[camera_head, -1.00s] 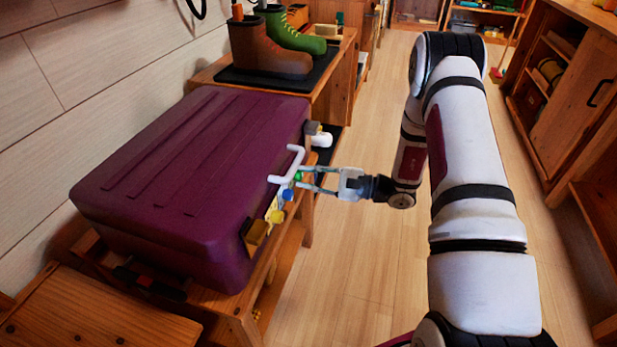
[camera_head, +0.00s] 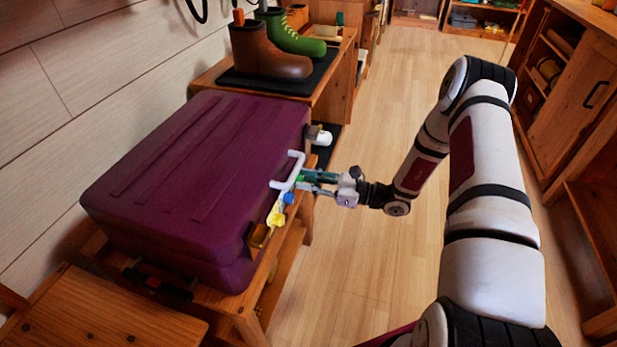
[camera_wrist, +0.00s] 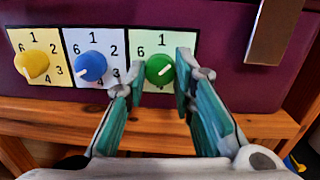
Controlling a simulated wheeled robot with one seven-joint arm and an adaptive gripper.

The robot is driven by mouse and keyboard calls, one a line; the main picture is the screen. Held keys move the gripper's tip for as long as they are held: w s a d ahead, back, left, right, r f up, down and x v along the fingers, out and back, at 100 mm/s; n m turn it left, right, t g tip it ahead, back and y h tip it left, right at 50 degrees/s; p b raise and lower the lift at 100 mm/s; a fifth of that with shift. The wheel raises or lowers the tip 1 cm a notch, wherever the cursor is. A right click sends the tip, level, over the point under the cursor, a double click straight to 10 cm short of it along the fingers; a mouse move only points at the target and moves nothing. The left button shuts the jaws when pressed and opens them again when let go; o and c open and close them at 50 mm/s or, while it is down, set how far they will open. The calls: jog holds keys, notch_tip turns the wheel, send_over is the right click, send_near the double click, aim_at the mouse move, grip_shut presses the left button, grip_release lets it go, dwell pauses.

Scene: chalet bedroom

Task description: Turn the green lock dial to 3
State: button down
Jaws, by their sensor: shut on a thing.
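The green dial (camera_wrist: 160,69) sits on a pale green numbered panel (camera_wrist: 146,47) on the purple suitcase (camera_head: 205,165). Its white mark points up and to the right, toward where 2 sits on the neighbouring panels. On the green panel I can read 1 and 6; the right-hand numbers are hidden by my finger. My gripper (camera_head: 304,182) is shut on the green dial, one finger at each side of it. In the wrist view the fingers look rolled, the left tip lower than the right.
A blue dial (camera_wrist: 90,66) and a yellow dial (camera_wrist: 32,64) sit close on the left, both marks pointing lower left. A metal latch (camera_wrist: 273,32) hangs at the right. A white handle (camera_head: 288,171) is above the dials. The wooden bench (camera_head: 285,265) supports the suitcase.

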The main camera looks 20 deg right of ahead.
jog(key=shift+f+m+t+h+p, duration=0.2)
jog(key=shift+m+p, duration=0.95)
jog(key=shift+m, duration=2.9)
jog(key=shift+r+m+t+h+p, duration=0.15)
jog(key=shift+m+t+p, duration=0.7)
jog(key=shift+m, duration=3.2)
jog(key=shift+f+g+p, duration=0.1)
jog(key=shift+g+p, duration=0.2)
jog(key=shift+g, duration=0.05)
jog(key=c, duration=1.3)
grip_release()
jog(key=shift+c, duration=0.2)
jog(key=r+v, duration=0.1)
jog(key=v, duration=1.1)
jog(key=shift+f, duration=0.4)
jog(key=shift+s, duration=0.1)
